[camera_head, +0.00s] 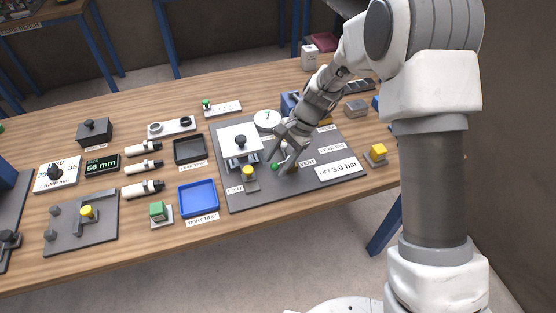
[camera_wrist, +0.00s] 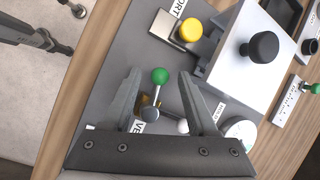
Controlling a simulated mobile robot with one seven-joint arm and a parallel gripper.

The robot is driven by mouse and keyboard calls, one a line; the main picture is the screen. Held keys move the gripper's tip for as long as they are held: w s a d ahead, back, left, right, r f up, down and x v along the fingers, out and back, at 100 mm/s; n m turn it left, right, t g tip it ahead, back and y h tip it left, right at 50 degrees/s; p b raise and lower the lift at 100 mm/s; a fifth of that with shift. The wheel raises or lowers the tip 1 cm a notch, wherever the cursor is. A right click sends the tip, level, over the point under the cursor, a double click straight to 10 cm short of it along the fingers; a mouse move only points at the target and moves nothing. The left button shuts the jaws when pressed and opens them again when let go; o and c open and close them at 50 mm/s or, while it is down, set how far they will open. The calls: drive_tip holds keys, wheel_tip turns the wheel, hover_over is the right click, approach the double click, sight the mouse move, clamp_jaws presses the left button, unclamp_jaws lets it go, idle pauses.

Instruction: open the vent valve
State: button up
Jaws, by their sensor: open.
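The vent valve shows in the wrist view as a lever with a green ball end (camera_wrist: 160,76), a metal stem and a round grey pivot (camera_wrist: 150,114) over a brass-coloured body. A partly hidden label starting "VE" lies beside it. In the head view its green ball (camera_head: 274,166) shows near the VENT label (camera_head: 307,163). My gripper (camera_wrist: 158,78) is open, with one finger on each side of the green ball and visible gaps on both sides. In the head view my gripper (camera_head: 286,158) reaches down over the grey plate and hides much of the valve.
A white stand with a black knob (camera_wrist: 263,46) and a yellow-topped port (camera_wrist: 190,30) stand close to the valve. A round dial (camera_head: 267,119) is behind it. A "LIFT 3.0 bar" sign (camera_head: 338,169) lies right. A blue tray (camera_head: 198,198) is left of the plate.

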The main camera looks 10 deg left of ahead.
clamp_jaws()
drive_tip(key=shift+n, duration=0.3)
drive_tip(key=n, duration=0.1)
drive_tip(key=d+n+g+h, duration=0.1)
drive_tip(key=n, duration=0.1)
drive_tip(key=s+n, duration=0.1)
drive_tip(key=shift+d+g, duration=0.25)
drive_tip(key=shift+g, duration=0.05)
drive_tip(key=n+h, duration=0.1)
drive_tip(key=n, duration=0.1)
drive_tip(key=d+n, duration=0.1)
drive_tip(key=n, duration=0.1)
drive_tip(key=shift+d+g+h+p, duration=0.15)
drive_tip(key=shift+g+h+p, duration=0.15)
drive_tip(key=shift+g+h, duration=0.1)
drive_tip(key=n, duration=0.1)
drive_tip(key=d+n+h, duration=0.1)
drive_tip(key=n, duration=0.1)
drive_tip(key=shift+d+n+h, duration=0.1)
drive_tip(key=shift+n+h, duration=0.2)
drive_tip(key=shift+w+d+n+h, duration=0.15)
drive_tip(key=shift+d+n+h, duration=0.2)
drive_tip(key=shift+n, duration=0.55)
drive_tip(key=shift+w+d+n+h, duration=0.15)
drive_tip(key=shift+d+n+h, duration=0.15)
drive_tip(key=shift+n, duration=0.6)
